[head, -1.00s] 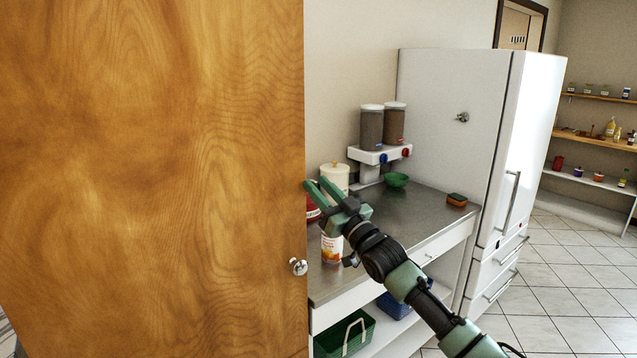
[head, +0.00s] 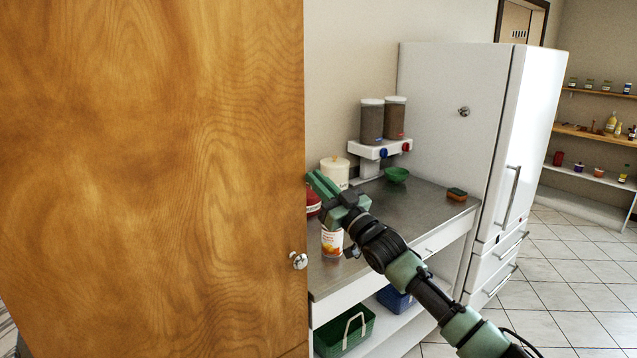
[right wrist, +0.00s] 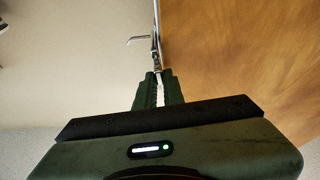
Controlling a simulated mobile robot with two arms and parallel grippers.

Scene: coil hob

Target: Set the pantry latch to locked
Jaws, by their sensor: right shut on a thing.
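The wooden pantry door (head: 150,180) fills the left of the head view; its edge also shows at the right of the right wrist view (right wrist: 240,60). The latch (right wrist: 155,50) is a thin silver metal piece beside the wood's edge, with a small lever sticking out to the left. My right gripper (head: 316,183) reaches to the door's edge; its green fingers (right wrist: 159,82) are shut on the near end of the latch. In the head view the door hides the latch, so I cannot tell its setting. My left gripper is not in view.
A round silver knob (head: 299,261) is on the door. A white fridge (head: 450,150) stands beyond. Tiled floor is free at right.

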